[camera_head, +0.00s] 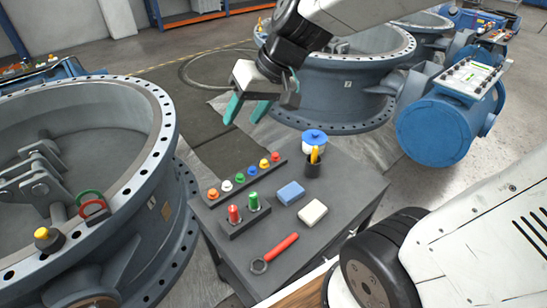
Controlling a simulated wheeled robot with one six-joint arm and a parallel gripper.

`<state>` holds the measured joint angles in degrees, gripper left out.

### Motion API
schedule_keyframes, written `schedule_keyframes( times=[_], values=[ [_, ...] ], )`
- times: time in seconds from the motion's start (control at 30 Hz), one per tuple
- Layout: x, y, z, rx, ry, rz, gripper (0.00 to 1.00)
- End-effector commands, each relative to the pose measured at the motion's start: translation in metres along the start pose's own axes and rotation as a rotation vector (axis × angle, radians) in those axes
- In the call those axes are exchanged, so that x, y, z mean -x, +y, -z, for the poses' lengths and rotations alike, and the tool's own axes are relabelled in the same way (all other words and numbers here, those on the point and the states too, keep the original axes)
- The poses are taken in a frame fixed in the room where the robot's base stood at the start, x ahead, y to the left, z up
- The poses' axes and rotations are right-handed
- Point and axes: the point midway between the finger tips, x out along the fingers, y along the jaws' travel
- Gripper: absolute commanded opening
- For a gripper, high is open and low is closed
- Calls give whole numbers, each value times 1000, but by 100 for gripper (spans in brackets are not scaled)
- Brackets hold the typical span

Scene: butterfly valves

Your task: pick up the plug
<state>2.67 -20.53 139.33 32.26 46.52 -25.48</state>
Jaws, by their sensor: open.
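My gripper (247,109) with teal fingertips hangs above and behind the small grey table (330,248). It is open with nothing between the fingers. A red plug-like cylinder (234,214) and a green one (253,201) stand upright in a dark block on the table. I cannot tell which thing is meant as the plug. The gripper is well apart from all of these.
Large valves (165,215) stand left and behind.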

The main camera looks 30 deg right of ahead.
Motion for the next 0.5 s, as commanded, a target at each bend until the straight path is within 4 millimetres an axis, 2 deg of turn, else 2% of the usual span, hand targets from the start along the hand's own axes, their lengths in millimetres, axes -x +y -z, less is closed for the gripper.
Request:
schedule_keyframes(
  times=[0.03, 0.1, 0.17, 0.27, 0.3, 0.37, 0.4, 0.5],
  values=[
    [-17, 7, 24, -26, 38, 22, 49],
    [-38, 20, 57, -60, 111, 36, 49],
    [-57, 35, 83, -95, 168, 30, 49],
    [-92, 70, 118, -163, 249, -17, 49],
    [-106, 88, 128, -195, 273, -47, 49],
    [-129, 116, 140, -242, 299, -104, 49],
    [-144, 136, 144, -274, 310, -149, 49],
    [-181, 187, 143, -354, 306, -272, 49]
  ],
)
